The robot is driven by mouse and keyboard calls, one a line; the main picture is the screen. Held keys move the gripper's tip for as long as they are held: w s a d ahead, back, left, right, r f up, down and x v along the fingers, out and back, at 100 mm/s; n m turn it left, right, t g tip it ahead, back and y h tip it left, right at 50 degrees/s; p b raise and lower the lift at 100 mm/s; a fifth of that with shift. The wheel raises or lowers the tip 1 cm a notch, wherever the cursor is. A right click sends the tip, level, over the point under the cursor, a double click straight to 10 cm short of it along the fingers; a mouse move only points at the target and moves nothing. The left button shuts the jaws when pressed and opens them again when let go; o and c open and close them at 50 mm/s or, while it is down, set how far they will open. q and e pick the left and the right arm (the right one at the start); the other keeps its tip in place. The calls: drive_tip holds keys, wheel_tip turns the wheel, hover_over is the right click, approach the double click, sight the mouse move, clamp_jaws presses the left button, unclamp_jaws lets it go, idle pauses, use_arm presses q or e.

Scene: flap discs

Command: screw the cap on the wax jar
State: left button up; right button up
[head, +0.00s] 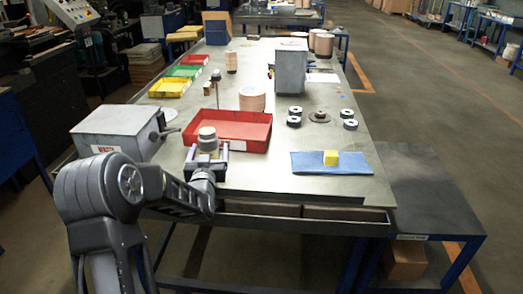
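A small round grey jar (208,142) with a tan top stands upright near the table's front left, just in front of the red tray. My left gripper (208,154) is at the jar, with its two fingers apart, one on each side. Narrow gaps seem to show between the fingers and the jar, and I cannot tell whether they touch it. The gripper partly hides the jar's lower part. I cannot make out a separate cap, nor whether the tan top is a cap or wax. My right gripper is not in view.
A red tray (258,143) lies behind the jar. A grey machine box (112,132) stands left. The tabletop (250,178) between gripper and mat is clear.

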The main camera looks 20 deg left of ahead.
use_arm(q)
drive_tip(key=shift+c, duration=0.6)
drive_tip(key=shift+r, duration=0.1)
clamp_jaws()
